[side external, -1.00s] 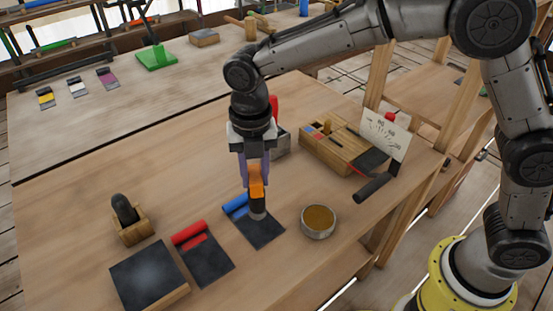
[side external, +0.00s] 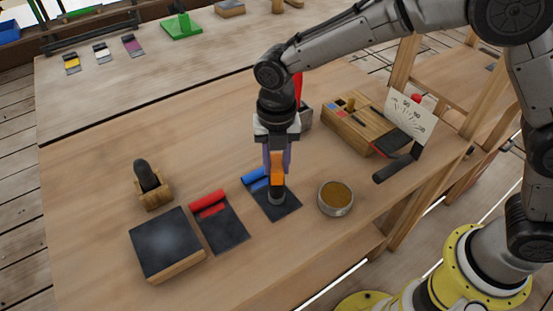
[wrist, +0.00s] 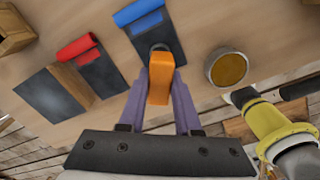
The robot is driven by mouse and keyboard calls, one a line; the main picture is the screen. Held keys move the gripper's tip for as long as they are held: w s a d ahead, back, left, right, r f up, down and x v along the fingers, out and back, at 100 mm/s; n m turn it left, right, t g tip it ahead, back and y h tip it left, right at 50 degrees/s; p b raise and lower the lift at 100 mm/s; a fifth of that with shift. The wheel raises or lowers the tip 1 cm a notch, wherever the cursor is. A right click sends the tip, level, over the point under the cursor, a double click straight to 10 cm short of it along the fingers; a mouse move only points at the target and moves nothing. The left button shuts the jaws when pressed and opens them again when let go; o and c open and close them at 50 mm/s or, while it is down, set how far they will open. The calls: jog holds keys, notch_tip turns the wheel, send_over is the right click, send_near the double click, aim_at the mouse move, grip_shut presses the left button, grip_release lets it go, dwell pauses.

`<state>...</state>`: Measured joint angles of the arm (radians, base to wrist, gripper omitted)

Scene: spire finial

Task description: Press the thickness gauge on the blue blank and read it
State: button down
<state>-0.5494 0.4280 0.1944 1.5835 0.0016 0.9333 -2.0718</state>
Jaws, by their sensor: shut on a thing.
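The thickness gauge has an orange body (side external: 278,166) and a dark round foot (side external: 276,197). My gripper (side external: 276,160) is shut on the orange body and holds it upright. The foot appears to rest on the dark plate of the blue blank (side external: 290,206), which has a blue roll at its far end. In the wrist view the orange body (wrist: 160,80) sits between my purple fingers, over the near part of the blue blank (wrist: 143,38). A white dial card (side external: 411,116) stands at the right; its marks are too small to read.
The red blank (side external: 226,232) lies left of the blue one, beside a dark-topped block (side external: 166,243). A round tin (side external: 336,198) stands close on the right. A wooden organiser (side external: 358,128) is behind it. A dark-handled tool in a wooden holder (side external: 150,185) is at left.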

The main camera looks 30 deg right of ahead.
jog(key=c, duration=0.5)
grip_release()
